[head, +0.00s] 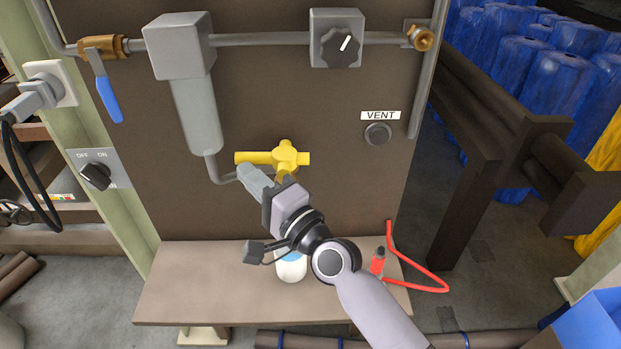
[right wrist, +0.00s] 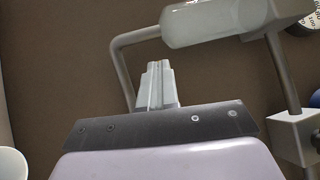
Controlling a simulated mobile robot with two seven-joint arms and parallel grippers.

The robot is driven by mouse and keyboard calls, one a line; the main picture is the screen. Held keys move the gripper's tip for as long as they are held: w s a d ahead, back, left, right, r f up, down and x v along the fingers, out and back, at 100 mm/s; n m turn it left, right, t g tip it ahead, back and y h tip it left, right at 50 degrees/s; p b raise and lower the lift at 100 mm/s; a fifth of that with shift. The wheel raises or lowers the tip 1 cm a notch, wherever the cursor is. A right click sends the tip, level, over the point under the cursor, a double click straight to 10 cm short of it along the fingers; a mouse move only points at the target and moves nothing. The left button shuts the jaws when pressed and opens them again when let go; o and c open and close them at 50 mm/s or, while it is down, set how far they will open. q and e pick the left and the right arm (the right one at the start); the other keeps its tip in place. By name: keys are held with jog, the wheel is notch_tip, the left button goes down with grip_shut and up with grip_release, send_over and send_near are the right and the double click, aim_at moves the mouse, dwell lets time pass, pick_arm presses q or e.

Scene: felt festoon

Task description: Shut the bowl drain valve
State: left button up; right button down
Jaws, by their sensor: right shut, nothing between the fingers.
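The grey filter bowl (head: 196,115) hangs below a square grey head on the panel, and a thin pipe bends from its bottom to the right. A yellow-handled valve (head: 285,157), with brass below the handle, sits at that pipe's end; I take it as the bowl drain valve. My right gripper (head: 250,175) is shut and empty, its fingertips just below the handle's left arm; contact cannot be told. The wrist and fingers hide part of the pipe and valve body. In the right wrist view, the shut fingers (right wrist: 157,82) show near the bent pipe and pale bowl (right wrist: 205,22).
A blue-lever valve (head: 109,98), a black knob (head: 341,47) and a VENT button (head: 377,134) are on the panel. An OFF/ON switch (head: 95,176) is at left.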

jog(key=shift+d+r, duration=0.1)
jog(key=shift+s+d, duration=0.1)
jog(key=shift+d, duration=0.05)
jog(key=v, duration=0.6)
jog(key=shift+s+f, duration=0.2)
jog(key=shift+s, duration=0.15)
jog(key=s+d+f+n+h, duration=0.2)
jog(key=d+f, duration=0.2)
jog(key=f, duration=0.1)
jog(key=s+d+f+n+g+h, duration=0.1)
jog(key=s+d+f+n+h, duration=0.1)
jog(key=f, duration=0.4)
jog(key=s+d+f+n+h, duration=0.1)
jog(key=s+d+f+h, duration=0.1)
jog(key=d+f, duration=0.3)
jog(key=shift+s+d+f+n+g+h, duration=0.1)
jog(key=shift+d+f+n+g+h, duration=0.1)
jog(key=shift+f, duration=0.2)
jog(key=shift+s+d+f+n+g+h, duration=0.1)
jog(key=shift+d+f+n+g+h, duration=0.1)
jog(key=shift+f, duration=0.15)
jog(key=s+d+f+n+g+h, duration=0.2)
jog(key=s+d+f+n+h, duration=0.2)
jog(key=s+d+f, duration=0.5)
jog(key=shift+s+d+f+n+g+h, duration=0.35)
jog(key=shift+s+d+n, duration=0.2)
jog(key=shift+d+n, duration=0.45)
jog(key=shift+a, duration=0.15)
